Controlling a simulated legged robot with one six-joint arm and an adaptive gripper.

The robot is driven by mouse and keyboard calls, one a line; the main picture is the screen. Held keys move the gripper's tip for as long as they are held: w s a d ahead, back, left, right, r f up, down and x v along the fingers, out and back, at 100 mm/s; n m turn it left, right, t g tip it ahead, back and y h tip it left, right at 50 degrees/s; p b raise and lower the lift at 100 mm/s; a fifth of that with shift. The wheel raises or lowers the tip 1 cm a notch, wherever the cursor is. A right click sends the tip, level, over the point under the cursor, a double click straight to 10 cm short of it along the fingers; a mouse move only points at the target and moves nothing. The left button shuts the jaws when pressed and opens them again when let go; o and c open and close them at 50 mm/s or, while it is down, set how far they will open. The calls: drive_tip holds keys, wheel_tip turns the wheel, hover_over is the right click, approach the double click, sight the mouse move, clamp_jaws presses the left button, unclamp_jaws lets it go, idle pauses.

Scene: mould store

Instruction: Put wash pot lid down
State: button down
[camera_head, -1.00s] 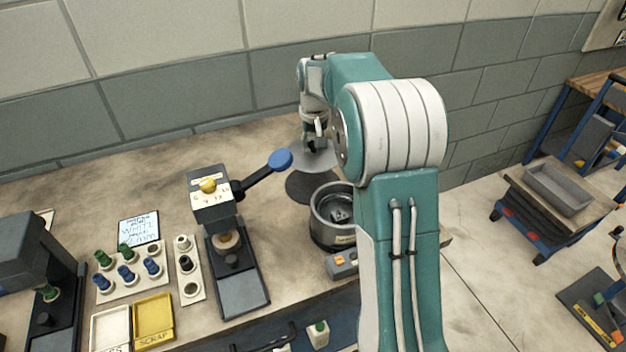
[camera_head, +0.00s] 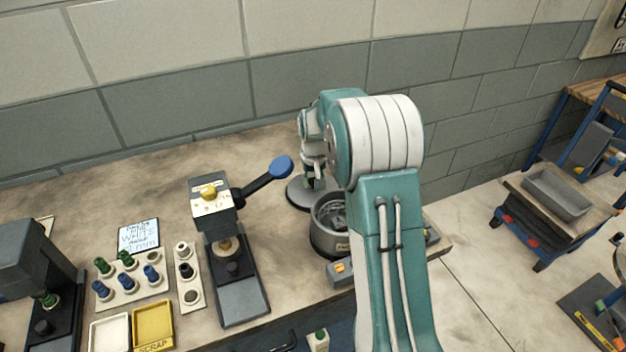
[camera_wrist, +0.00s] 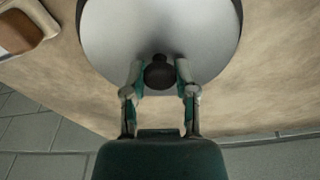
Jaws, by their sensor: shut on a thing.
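The wash pot lid is a grey metal disc with a dark round knob. In the wrist view the lid (camera_wrist: 115,40) lies below my gripper (camera_wrist: 160,75), whose two fingers are shut on its knob (camera_wrist: 159,72). In the head view the lid (camera_head: 296,196) is at the bench surface behind the wash pot, partly hidden by my gripper (camera_head: 314,181). I cannot tell whether it fully touches the bench. The open wash pot (camera_head: 328,238) is a dark round vessel with something grey inside, partly hidden by my arm.
A press with a blue-knobbed lever (camera_head: 265,180) stands left of the lid. A rack of green and blue pieces (camera_head: 128,285) and a yellow scrap tray (camera_head: 153,325) are farther left. A tiled wall (camera_head: 210,95) rises behind the bench. Bare bench (camera_head: 80,195) lies at the back left.

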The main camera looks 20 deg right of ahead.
sight(314, 191)
drive_tip(key=shift+c, duration=2)
unclamp_jaws()
wheel_tip(314, 191, up, 12)
drive_tip(key=s, duration=0.1)
drive_tip(key=shift+s+a, duration=0.15)
drive_tip(key=shift+s, duration=0.05)
